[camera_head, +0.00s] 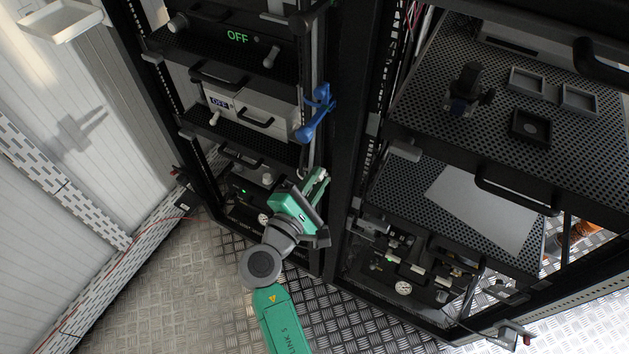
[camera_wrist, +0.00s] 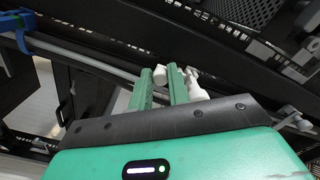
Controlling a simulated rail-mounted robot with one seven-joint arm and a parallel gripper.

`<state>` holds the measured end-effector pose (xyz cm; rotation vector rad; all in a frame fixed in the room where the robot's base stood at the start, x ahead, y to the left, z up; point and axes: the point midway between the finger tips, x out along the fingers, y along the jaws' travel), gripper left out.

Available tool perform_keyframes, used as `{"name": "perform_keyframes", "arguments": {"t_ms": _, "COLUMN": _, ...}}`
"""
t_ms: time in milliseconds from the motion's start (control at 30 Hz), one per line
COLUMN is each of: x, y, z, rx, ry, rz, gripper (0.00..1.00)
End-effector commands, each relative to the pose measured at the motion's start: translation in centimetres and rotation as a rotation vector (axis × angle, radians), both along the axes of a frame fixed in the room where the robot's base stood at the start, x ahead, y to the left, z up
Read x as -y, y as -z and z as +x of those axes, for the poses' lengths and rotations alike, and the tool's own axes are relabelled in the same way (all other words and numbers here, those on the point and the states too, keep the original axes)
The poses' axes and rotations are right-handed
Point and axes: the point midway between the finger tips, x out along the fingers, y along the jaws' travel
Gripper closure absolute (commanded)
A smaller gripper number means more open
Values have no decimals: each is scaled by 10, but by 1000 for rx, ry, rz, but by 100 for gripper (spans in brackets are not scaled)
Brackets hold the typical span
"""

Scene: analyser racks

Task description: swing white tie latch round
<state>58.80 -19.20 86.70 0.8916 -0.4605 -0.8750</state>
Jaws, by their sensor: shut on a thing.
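The white tie latch (camera_wrist: 160,74) shows in the wrist view as a small white knob between the tips of my two green fingers. My gripper (camera_wrist: 162,80) is shut on it, with one finger on each side. Another white piece (camera_wrist: 194,85) shows just right of the right finger; I cannot tell how it joins the knob. In the head view my gripper (camera_head: 320,178) is at the rack's front post, low on the left rack's right side. The latch is mostly hidden there by my fingers.
A blue latch (camera_head: 318,112) sits on the same post above my gripper. The left rack (camera_head: 222,132) holds drawers with handles and OFF displays. The right rack (camera_head: 500,115) has perforated shelves with small trays. The metal floor (camera_head: 180,290) in front is clear.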

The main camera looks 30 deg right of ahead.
Motion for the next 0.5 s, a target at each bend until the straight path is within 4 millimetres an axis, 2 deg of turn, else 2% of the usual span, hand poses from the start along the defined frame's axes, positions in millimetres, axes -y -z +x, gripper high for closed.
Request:
{"name": "perform_keyframes", "arguments": {"t_ms": 400, "x": 0, "y": 0, "z": 0, "rx": 6, "ry": 0, "rz": 4, "gripper": 100}}
{"name": "perform_keyframes", "arguments": {"t_ms": 433, "x": 0, "y": 0, "z": 0, "rx": 6, "ry": 0, "rz": 4, "gripper": 80}}
{"name": "perform_keyframes", "arguments": {"t_ms": 500, "x": 0, "y": 0, "z": 0, "rx": 6, "ry": 0, "rz": 4, "gripper": 67}}
